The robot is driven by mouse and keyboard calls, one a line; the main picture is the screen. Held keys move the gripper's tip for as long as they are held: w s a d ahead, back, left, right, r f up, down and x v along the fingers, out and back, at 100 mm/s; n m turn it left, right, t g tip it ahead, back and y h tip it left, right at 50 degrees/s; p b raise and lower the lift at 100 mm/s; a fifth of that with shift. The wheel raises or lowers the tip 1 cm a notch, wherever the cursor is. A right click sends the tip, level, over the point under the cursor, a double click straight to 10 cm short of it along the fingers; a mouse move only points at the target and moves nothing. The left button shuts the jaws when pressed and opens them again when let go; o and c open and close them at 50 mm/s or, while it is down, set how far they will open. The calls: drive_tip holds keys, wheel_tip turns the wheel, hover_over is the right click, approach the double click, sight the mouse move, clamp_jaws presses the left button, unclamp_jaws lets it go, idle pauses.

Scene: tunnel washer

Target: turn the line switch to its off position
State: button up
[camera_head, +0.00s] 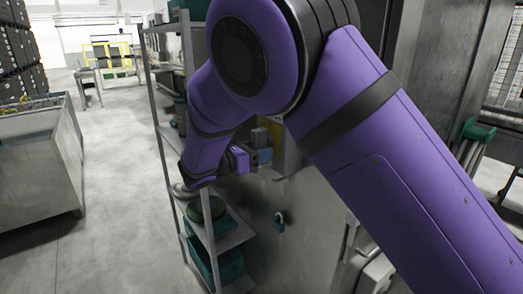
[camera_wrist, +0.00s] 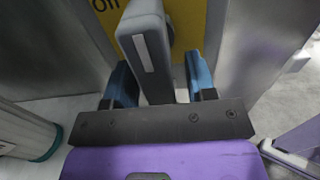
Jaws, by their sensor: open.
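The line switch shows in the wrist view as a grey handle (camera_wrist: 150,52) with a white stripe, in front of a yellow plate (camera_wrist: 188,22). Black lettering on the plate at the upper left is partly cut off by the frame edge. My gripper (camera_wrist: 160,80) is open, with one blue fingertip on each side of the handle. I cannot tell whether either finger touches it. In the head view my gripper (camera_head: 259,157) is at the yellow plate (camera_head: 272,130) on the grey machine panel, and my arm hides most of the switch.
A grey shelf rack (camera_head: 232,238) with green bins stands close left of the panel. A padlock-like green item (camera_head: 280,221) hangs on the panel below. A large grey bin (camera_head: 40,165) stands far left, with clear floor (camera_head: 120,190) between it and the rack.

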drive_tip(key=shift+w+d, duration=0.25)
drive_tip(key=shift+d, duration=0.1)
clamp_jaws()
